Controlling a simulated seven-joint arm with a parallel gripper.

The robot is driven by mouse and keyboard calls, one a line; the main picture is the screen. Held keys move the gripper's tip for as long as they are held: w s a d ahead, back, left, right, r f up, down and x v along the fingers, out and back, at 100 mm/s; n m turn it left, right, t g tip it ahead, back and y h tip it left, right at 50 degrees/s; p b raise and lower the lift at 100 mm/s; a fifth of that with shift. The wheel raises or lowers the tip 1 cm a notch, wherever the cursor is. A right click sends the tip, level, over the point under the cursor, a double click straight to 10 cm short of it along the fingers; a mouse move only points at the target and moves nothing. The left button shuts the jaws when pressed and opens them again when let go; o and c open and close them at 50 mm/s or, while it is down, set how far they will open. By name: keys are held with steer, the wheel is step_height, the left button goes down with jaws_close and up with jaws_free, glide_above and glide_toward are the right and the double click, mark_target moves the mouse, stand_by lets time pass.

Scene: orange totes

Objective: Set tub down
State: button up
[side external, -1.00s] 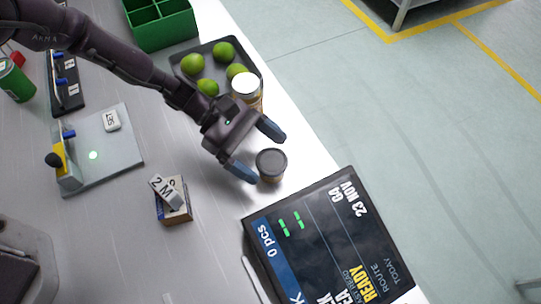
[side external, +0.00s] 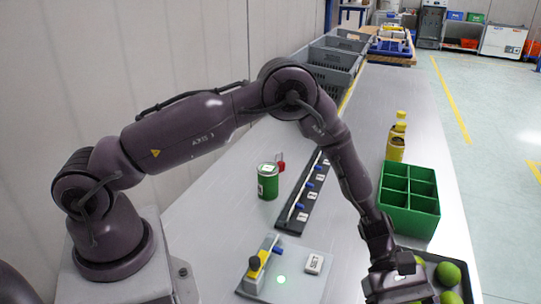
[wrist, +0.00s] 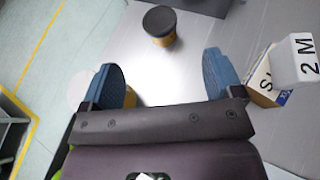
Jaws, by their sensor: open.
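The tub (wrist: 161,27), with a dark round lid and a yellow-orange side, stands on the grey table ahead of my gripper in the wrist view. My gripper (wrist: 161,68) is open, its two blue fingers spread apart with nothing held between them. The tub is beyond the fingertips and apart from them. In the side external view my gripper (side external: 398,290) is at the bottom edge beside the limes; its fingers are mostly cut off there, and the tub is out of that frame.
Limes (side external: 448,273) lie in a dark tray beside my gripper. A green divided box (side external: 408,197) and yellow bottles (side external: 397,142) stand behind. A green can (side external: 267,182) and a plate (side external: 300,288) are left. A "2 M" block (wrist: 294,62) is right of the fingers.

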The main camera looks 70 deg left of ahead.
steer(key=s+a+r+m+t+y, duration=0.1)
steer(key=s+a+r+m+y, duration=0.1)
steer(key=a+r+m, duration=0.3)
steer(key=s+a+r+m+t+y, duration=0.1)
steer(key=s+a+r+y, duration=0.15)
steer(key=r, duration=0.55)
steer(key=s+a+r+m+y, duration=0.1)
steer(key=a+r+m, duration=0.2)
steer(key=a+r, duration=0.25)
steer(key=s+a+r+m+t+y, duration=0.2)
steer(key=s+a+r+t+y, duration=0.1)
steer(key=s+a, duration=0.3)
steer(key=s+a+r+m+t+y, duration=0.3)
steer(key=s+a+r+y, duration=0.1)
steer(key=s+a, duration=0.3)
steer(key=shift+s+a+r+m+t, duration=0.3)
steer(key=shift+a+r+t, duration=0.15)
steer(key=shift+a, duration=0.3)
